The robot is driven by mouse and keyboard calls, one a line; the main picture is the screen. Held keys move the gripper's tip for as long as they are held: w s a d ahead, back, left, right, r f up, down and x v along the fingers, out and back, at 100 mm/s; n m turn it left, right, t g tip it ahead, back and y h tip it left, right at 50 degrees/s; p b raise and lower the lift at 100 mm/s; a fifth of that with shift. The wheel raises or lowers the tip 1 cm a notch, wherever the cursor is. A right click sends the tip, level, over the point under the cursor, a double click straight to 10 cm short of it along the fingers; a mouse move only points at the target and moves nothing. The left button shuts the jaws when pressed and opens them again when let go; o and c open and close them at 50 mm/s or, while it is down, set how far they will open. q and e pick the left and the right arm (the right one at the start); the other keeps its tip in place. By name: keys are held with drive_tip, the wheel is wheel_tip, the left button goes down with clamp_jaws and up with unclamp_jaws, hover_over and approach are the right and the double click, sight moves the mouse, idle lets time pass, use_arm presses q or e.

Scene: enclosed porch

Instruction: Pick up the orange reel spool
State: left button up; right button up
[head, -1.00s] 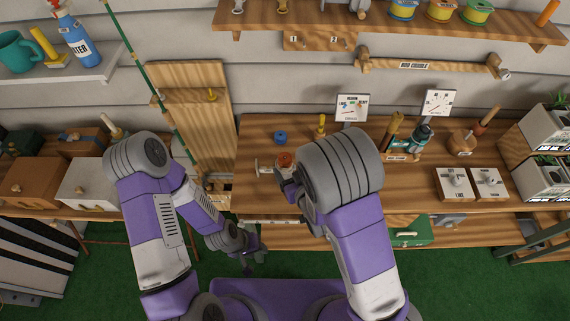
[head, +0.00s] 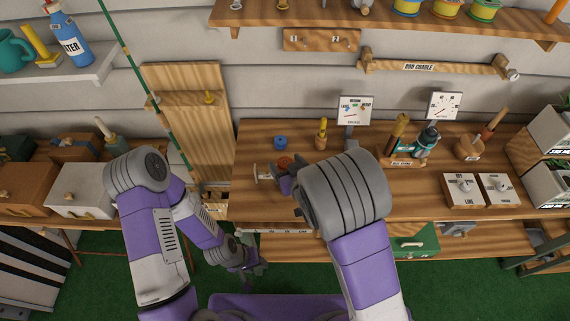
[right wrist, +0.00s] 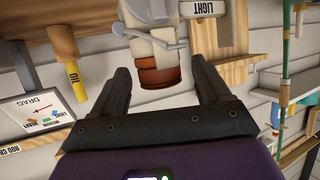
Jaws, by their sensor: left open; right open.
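The orange reel spool (head: 285,161) is on the workbench, small and partly hidden by my right arm in the head view. In the right wrist view the orange-brown spool (right wrist: 160,78) joins a pale reel body with a handle (right wrist: 150,38). My right gripper (right wrist: 162,68) is open, with one finger on each side of the spool in the picture. I cannot tell how deep the spool sits between them. In the head view my right gripper (head: 284,182) is just in front of the spool, mostly hidden. My left gripper (head: 250,266) is open and empty, low in front of the bench.
A small gauge sign (head: 356,110) stands behind my right arm. A wooden tool holder (head: 403,158) and two white boxes (head: 463,190) are to the right.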

drive_tip(key=shift+w+a+f, duration=0.1)
drive_tip(key=shift+w, duration=0.15)
drive_tip(key=c, duration=1)
drive_tip(key=shift+c, duration=0.2)
